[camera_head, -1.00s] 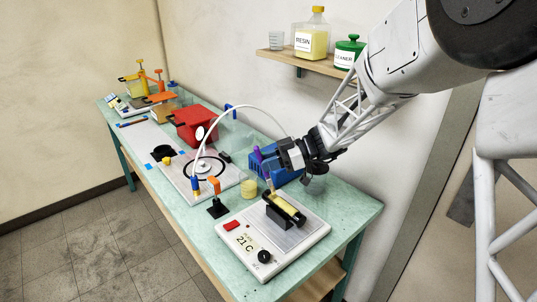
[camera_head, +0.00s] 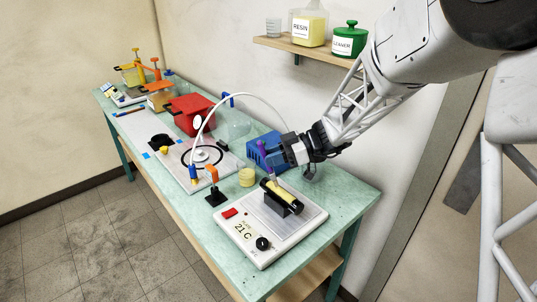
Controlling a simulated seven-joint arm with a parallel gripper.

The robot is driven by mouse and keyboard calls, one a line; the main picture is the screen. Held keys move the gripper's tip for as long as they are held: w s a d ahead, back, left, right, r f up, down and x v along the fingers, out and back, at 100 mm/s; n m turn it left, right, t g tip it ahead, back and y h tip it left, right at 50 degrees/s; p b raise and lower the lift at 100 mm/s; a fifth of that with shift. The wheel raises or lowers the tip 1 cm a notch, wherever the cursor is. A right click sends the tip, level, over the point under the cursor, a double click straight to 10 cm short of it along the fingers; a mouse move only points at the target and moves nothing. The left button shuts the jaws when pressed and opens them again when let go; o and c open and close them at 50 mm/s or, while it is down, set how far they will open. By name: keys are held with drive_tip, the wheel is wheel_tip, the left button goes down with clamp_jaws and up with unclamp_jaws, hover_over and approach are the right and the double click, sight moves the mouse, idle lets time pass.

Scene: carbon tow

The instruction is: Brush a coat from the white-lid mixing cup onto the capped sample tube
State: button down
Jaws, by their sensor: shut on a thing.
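The capped sample tube (camera_head: 283,195), pale yellow with dark ends, lies tilted in a black cradle (camera_head: 282,208) on a white hotplate. My gripper (camera_head: 279,154) is shut on a purple-handled brush (camera_head: 263,147) above the tube's far left end. The brush's lower end (camera_head: 272,177) points down at the tube; I cannot tell whether it touches. A small pale yellow cup (camera_head: 247,178) stands on the bench left of the hotplate. I cannot make out a white lid on it.
The hotplate (camera_head: 233,232) reads 21 C. A blue rack (camera_head: 254,156) stands behind the brush. An orange-topped black stand (camera_head: 213,188) is left of the cup. An arched white hose (camera_head: 240,96) reaches over the bench. The shelf (camera_head: 290,48) holds resin and cleaner containers.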

wheel_tip(320, 180, up, 8)
drive_tip(key=w+a, duration=0.1)
drive_tip(key=shift+w+a, duration=0.35)
drive_tip(key=shift+a, duration=0.05)
idle(0.5)
drive_tip(key=shift+s, duration=0.1)
idle(0.4)
drive_tip(key=shift+s+a+f+n+h, duration=0.2)
drive_tip(key=shift+s+h, duration=0.15)
drive_tip(key=shift+h, duration=0.05)
drive_tip(key=shift+s+a+f+n+h, duration=0.2)
drive_tip(key=shift+s+h, duration=0.1)
drive_tip(key=shift+h, duration=0.1)
drive_tip(key=s+n+t+h, duration=0.1)
drive_tip(key=h, duration=0.3)
drive_tip(key=s+d+n+t+h, duration=0.1)
drive_tip(key=n+h, duration=0.1)
drive_tip(key=h, duration=0.2)
drive_tip(key=s+d+n+t+h, duration=0.1)
drive_tip(key=n+h, duration=0.1)
drive_tip(key=h, duration=0.2)
drive_tip(key=shift+s+d+r+t+h, duration=0.1)
drive_tip(key=shift+d+r+t+h, duration=0.2)
drive_tip(key=shift+r, duration=0.1)
